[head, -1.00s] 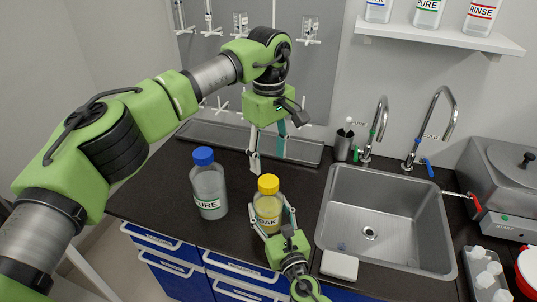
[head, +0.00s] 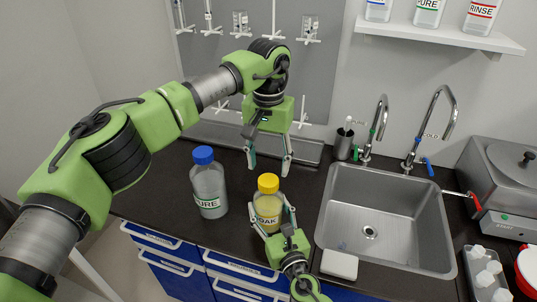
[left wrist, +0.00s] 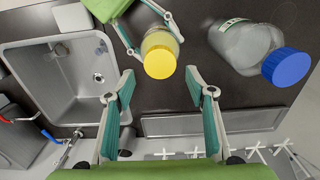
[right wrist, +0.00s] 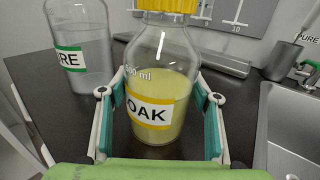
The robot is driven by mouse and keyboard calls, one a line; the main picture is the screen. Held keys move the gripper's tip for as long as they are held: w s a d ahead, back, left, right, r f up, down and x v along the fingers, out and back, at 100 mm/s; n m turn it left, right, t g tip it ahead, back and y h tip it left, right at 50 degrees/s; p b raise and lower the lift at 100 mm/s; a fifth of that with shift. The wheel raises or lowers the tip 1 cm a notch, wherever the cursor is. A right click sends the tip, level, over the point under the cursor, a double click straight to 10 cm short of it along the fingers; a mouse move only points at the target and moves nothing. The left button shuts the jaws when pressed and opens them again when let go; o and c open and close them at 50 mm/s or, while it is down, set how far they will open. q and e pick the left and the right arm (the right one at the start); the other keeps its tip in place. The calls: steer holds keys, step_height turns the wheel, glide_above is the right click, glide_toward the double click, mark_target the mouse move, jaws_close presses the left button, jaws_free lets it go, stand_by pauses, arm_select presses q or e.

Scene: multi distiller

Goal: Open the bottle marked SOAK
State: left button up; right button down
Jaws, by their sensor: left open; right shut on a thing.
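The SOAK bottle (head: 268,208) stands upright on the dark counter, with a yellow cap (head: 268,183) on it and yellowish liquid inside. In the right wrist view its label (right wrist: 151,112) reads "OAK", the rest being turned away. My right gripper (head: 270,222) is shut on the bottle's body from the front, a finger on each side. My left gripper (head: 268,168) is open and empty, pointing down above and behind the cap. In the left wrist view the yellow cap (left wrist: 159,62) lies between and beyond the open fingers (left wrist: 166,82).
A blue-capped PURE bottle (head: 208,185) stands just left of the SOAK bottle. A sink (head: 340,250) with taps is to the right, with a white block (head: 339,264) at its near edge. A shallow tray (head: 225,134) lies along the wall behind.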

mark_target(269, 180)
arm_select(q)
step_height(269, 180, down, 6)
steer(key=shift+r, duration=0.15)
steer(key=c, duration=1.2)
